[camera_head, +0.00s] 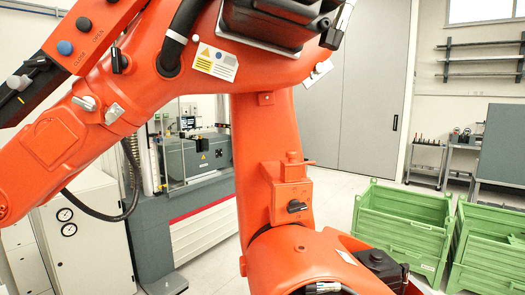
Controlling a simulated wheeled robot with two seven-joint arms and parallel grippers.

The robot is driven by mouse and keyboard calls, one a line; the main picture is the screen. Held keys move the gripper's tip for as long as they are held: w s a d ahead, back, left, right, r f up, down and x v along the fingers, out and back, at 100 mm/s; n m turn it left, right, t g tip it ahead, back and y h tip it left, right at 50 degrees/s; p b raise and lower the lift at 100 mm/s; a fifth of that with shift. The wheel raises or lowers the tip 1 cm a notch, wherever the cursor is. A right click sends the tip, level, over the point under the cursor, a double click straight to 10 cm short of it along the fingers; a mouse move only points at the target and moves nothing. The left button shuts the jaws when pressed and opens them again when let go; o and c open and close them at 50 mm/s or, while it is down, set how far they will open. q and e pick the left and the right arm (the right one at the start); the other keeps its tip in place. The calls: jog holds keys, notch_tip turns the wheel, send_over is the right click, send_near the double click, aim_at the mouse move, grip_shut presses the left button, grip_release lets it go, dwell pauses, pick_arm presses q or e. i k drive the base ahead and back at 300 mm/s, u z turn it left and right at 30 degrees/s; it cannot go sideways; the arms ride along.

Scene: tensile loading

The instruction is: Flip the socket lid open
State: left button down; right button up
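I cannot make out a socket or its lid for certain. A large orange industrial arm (265,140) fills the middle and left of the head view and hides much behind it. An orange box with a black knob (297,206) sits on its upright part. Neither of my grippers shows in this view.
Behind the orange arm stands a grey machine (195,155) with a clear guard. A white cabinet with gauges (85,240) is at lower left. Green crates (405,225) stand on the floor at right, near a small tool table (425,160). Grey doors (370,90) close the back wall.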

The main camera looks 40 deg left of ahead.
aim_at(291, 155)
jog(key=u, duration=0.45)
jog(key=i, duration=0.6)
jog(key=u, duration=0.4)
